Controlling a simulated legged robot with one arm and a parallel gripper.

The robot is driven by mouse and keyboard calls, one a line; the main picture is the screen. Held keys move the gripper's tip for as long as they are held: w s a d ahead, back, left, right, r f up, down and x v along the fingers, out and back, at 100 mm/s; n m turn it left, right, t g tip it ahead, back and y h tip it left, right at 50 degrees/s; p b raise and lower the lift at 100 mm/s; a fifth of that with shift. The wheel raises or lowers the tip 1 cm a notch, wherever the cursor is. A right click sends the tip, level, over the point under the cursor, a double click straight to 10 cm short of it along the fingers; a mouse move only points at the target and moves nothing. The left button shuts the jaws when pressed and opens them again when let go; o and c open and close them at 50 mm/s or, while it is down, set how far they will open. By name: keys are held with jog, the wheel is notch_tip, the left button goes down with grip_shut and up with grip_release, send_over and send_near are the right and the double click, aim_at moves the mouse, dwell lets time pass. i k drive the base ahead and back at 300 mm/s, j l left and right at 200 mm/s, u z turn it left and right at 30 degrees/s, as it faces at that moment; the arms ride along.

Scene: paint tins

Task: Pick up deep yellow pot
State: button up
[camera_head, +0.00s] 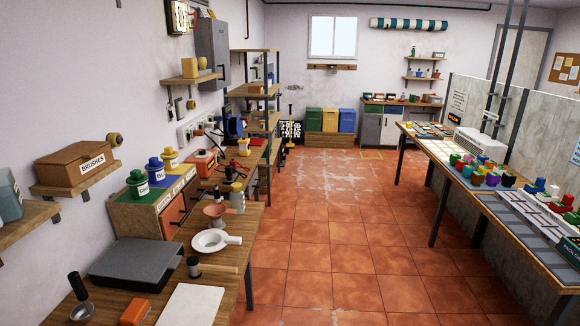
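My gripper and arm are not in view. Several small coloured pots stand in a cluster on the right bench (515,213). On the left, a pale container with a yellow lid (170,153) stands on a crate-like stand, beside ones with a blue lid (154,163) and a green lid (137,178).
The tiled floor (340,240) between the benches is clear. A left workbench (262,232) holds a grey tray (137,262), a white pan (211,241) and a white board (190,305). Coloured bins (330,120) stand at the back wall. A white machine (480,144) sits on the right bench.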

aim_at(190, 69)
jog(key=i, duration=1.75)
